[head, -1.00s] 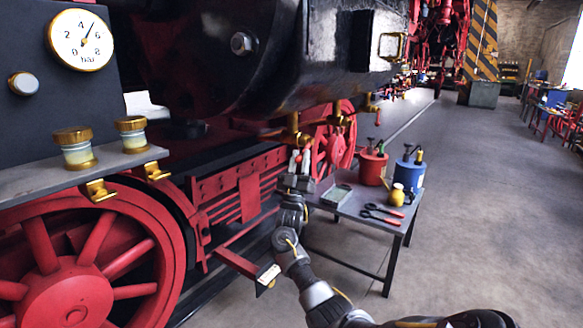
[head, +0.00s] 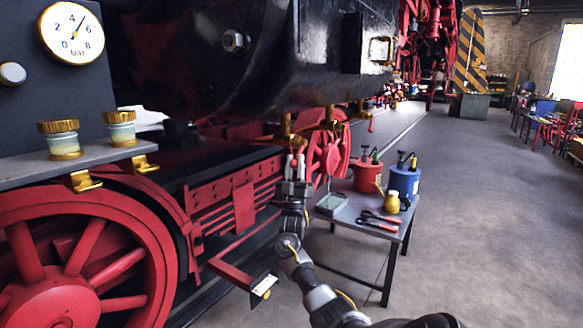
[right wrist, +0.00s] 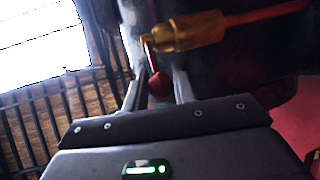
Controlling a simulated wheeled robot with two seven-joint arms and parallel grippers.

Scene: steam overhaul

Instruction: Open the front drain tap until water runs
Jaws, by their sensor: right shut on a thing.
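Small brass drain taps hang under the black cylinder (head: 265,80) in the head view. The nearest brass tap (head: 287,128) is directly above my right gripper (head: 296,163). In the right wrist view this tap's brass body (right wrist: 190,32) lies across the top. Its lever, with a red grip (right wrist: 155,76), hangs down between the two fingers of my right gripper (right wrist: 160,88). The gripper is shut on this lever, and the fingers partly cover it. I see no water running from the tap. My left gripper is not in view.
A small grey table (head: 345,213) beside my right arm holds a red can (head: 367,178), a blue can (head: 404,183), a yellow pot and red-handled tools.

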